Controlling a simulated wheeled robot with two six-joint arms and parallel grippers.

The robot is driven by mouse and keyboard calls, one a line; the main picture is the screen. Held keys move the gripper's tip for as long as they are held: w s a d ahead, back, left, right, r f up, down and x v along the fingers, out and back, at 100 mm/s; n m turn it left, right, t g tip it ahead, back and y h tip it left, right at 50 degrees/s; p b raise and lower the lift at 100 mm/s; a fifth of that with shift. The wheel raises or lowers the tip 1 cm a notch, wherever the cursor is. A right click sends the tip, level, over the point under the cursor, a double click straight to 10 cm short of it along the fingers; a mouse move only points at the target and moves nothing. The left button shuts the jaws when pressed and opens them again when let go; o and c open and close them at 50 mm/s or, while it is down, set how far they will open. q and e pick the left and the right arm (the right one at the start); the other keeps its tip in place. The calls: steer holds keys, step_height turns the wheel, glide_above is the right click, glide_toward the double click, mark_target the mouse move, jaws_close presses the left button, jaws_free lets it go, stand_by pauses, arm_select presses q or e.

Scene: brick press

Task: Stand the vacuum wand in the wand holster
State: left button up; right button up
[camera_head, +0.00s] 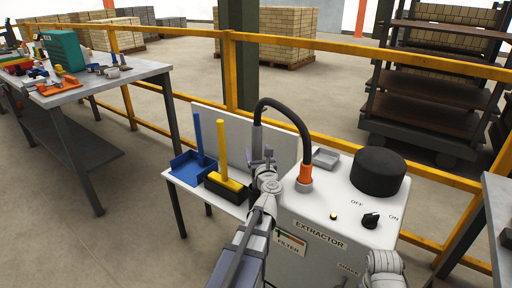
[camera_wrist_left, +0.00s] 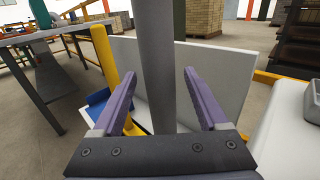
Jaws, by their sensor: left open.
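The vacuum wand is a dark grey upright tube (camera_wrist_left: 158,65) in the left wrist view. It stands between the two spread fingers of my left gripper (camera_wrist_left: 155,95), with a gap on each side. In the head view the wand (camera_head: 257,139) shows just above my left gripper (camera_head: 264,160), its top joined to a black hose (camera_head: 284,104). The hose arches over to an orange cuff (camera_head: 305,174) on the extractor (camera_head: 335,206). The wand's lower end is hidden behind my gripper, and I cannot make out the wand holster.
A small white table (camera_head: 228,205) with an upright back panel (camera_head: 284,146) holds a blue dustpan set (camera_head: 187,166) and a yellow-handled brush (camera_head: 222,152). A black round cap (camera_head: 378,172) and a grey tray (camera_head: 326,157) sit on the extractor. A yellow rail (camera_head: 340,145) runs behind.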

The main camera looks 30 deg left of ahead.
arm_select(q)
steer(key=v, duration=0.8)
